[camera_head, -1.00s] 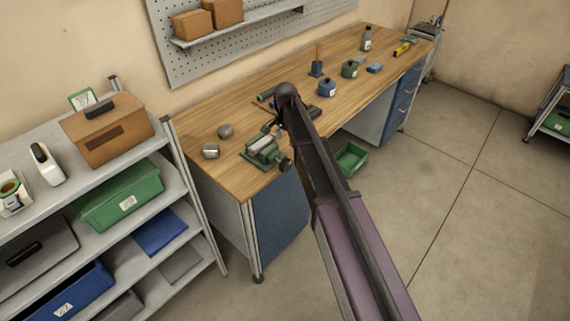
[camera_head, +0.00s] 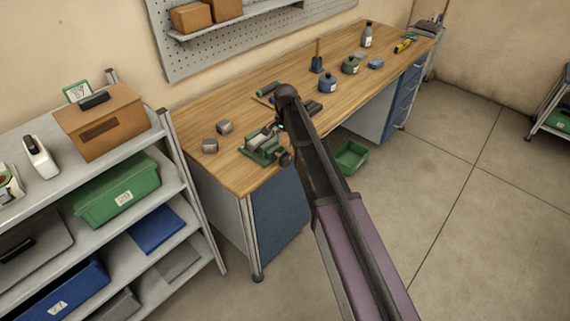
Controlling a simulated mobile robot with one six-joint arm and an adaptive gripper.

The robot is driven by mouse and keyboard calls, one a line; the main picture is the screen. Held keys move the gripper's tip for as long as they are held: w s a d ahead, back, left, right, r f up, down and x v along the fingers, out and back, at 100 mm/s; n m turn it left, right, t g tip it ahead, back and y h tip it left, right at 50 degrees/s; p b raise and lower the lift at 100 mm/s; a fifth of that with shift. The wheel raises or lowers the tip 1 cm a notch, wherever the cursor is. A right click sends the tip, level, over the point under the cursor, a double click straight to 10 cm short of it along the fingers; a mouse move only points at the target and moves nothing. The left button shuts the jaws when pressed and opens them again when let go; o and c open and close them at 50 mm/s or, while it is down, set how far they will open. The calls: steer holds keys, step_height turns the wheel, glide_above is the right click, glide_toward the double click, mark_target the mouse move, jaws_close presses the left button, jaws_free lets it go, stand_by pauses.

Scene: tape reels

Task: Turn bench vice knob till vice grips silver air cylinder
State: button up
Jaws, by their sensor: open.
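The green bench vice (camera_head: 256,158) sits near the front edge of the wooden workbench, at its left end. The silver air cylinder (camera_head: 259,140) appears to lie at the vice's jaws; whether they touch it is too small to tell. The dark round vice knob (camera_head: 285,159) is at the vice's right front, close beside my arm. My gripper (camera_head: 276,127) is small and dark, just above and behind the vice, partly hidden by my arm. It is open, apart from the knob, and I see nothing held in it.
Blue (camera_head: 327,84) and green (camera_head: 350,65) containers stand farther right. A grey shelf unit (camera_head: 188,170) is at the left.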

mark_target(285, 155)
steer(key=shift+f+b, duration=4.85)
steer(key=shift+f, duration=0.3)
jaws_close()
